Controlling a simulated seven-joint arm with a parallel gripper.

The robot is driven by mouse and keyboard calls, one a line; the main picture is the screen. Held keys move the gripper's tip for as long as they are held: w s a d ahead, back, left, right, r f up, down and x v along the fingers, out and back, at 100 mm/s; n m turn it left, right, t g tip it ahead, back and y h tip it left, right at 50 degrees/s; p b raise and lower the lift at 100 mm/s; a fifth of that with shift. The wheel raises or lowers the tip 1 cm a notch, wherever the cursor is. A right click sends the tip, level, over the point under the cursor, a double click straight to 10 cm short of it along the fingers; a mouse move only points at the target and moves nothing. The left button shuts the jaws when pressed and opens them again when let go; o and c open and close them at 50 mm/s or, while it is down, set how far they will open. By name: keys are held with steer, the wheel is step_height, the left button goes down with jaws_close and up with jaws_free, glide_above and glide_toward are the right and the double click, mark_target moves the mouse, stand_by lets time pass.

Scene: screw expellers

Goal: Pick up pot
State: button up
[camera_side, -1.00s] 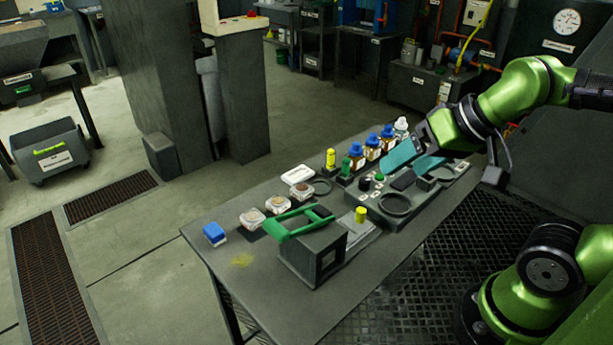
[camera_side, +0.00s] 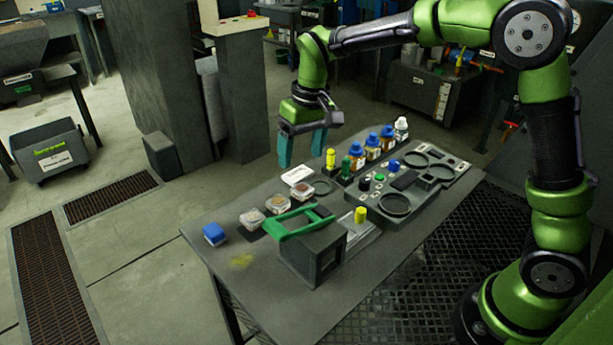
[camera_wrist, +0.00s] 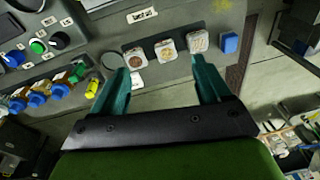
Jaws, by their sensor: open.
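I cannot tell which item is the pot. Three small pale containers with brownish contents stand in a row on the table: left (camera_side: 251,219), middle (camera_side: 278,204) and right (camera_side: 302,191). In the wrist view they also show as one with dark contents (camera_wrist: 134,58), one in the middle (camera_wrist: 166,50) and a paler one (camera_wrist: 198,41). My gripper (camera_side: 302,164) is open and empty, teal fingers pointing down, above the table's far edge. In the wrist view the gripper (camera_wrist: 161,70) has its fingers spread, with the row beyond the tips.
A blue block (camera_side: 214,234) sits at the table's left end. A grey box (camera_side: 315,258) with a green frame (camera_side: 299,220) stands in front of the row. Blue-capped bottles (camera_side: 373,146), a yellow bottle (camera_side: 331,158) and a control panel (camera_side: 420,187) fill the right side.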

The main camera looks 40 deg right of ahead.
steer(key=w+a+f+n+g, duration=0.1)
steer(key=w+f, duration=0.2)
steer(key=w, duration=0.2)
steer(key=h, duration=0.1)
glide_above(278, 200)
steer(key=shift+n, duration=0.3)
step_height(278, 200, down, 9)
steer(key=shift+r, duration=0.1)
steer(key=shift+f, duration=3.2)
